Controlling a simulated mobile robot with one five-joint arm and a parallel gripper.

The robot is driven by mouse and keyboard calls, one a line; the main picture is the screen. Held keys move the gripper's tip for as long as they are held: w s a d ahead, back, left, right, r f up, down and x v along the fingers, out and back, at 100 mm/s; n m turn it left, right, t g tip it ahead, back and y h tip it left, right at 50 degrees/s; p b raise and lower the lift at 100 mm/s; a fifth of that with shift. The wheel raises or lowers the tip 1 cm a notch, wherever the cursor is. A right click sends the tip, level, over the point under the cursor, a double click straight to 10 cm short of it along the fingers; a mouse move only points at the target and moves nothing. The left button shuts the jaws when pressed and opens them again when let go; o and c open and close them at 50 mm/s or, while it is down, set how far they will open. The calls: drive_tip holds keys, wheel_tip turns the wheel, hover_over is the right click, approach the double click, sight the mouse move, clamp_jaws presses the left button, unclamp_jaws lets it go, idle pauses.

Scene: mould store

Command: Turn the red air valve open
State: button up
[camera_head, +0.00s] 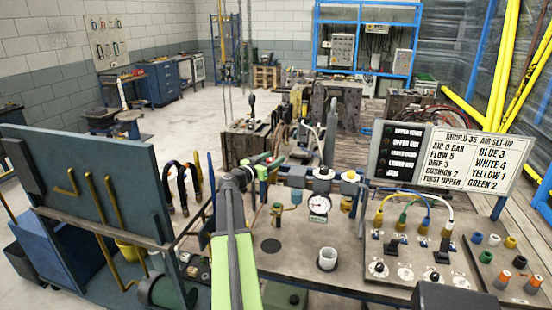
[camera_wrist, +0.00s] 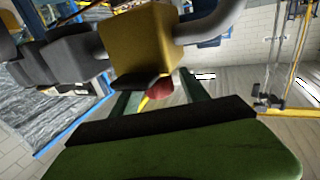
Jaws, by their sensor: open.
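In the wrist view, a red rounded part (camera_wrist: 158,88), probably the red air valve's handle, shows below a yellow block (camera_wrist: 150,42). A dark flap under the block partly covers it. My gripper (camera_wrist: 157,97) is open, its two dark green fingers on either side of the red part in the picture. I cannot tell whether they touch it. In the head view my gripper (camera_head: 269,166) is at the end of my light green arm, over the back left of the bench (camera_head: 345,250). I cannot make out the red valve there.
Coloured hoses (camera_head: 428,205) arch up at the right, before the set-up sign (camera_head: 472,160). A dark panel (camera_head: 95,180) with bent yellow pipes stands at the left.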

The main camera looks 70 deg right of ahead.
drive_tip(key=shift+x, duration=0.85)
clamp_jaws()
